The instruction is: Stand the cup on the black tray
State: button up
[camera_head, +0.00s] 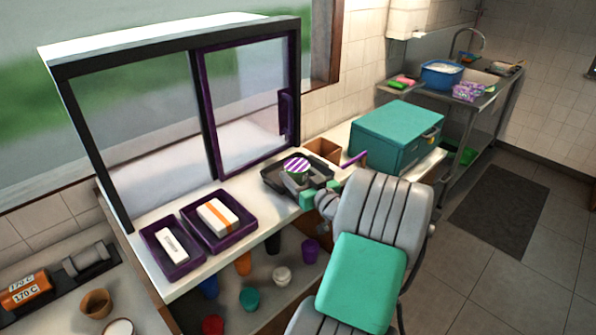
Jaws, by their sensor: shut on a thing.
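The cup (296,165), with a purple and white striped top, is at the black tray (270,184) on the white counter. My gripper (296,183) reaches in from the right and is shut on the cup. The gripper hides much of the cup's lower side. I cannot tell whether the cup's base touches the tray floor. The cup looks roughly upright and lies over the tray's area.
Two purple trays (184,270) holding white boxes stand left of the black tray. A framed glass screen (150,140) rises behind. A brown box (322,150) and a teal case (385,145) are to the right. Several coloured cups stand on the shelf below.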

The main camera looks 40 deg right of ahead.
jog(key=shift+a+r, duration=0.1)
jog(key=shift+f+b, duration=0.3)
jog(key=shift+b, duration=0.05)
jog(key=o, duration=1.7)
jog(key=shift+r, duration=0.1)
jog(key=shift+r+p, duration=0.25)
jog(key=shift+p, duration=0.1)
jog(key=b+v, duration=0.3)
jog(key=v, duration=0.9)
jog(key=shift+s+f+b, duration=0.1)
jog(key=shift+f+b, duration=0.05)
jog(key=shift+b, duration=0.15)
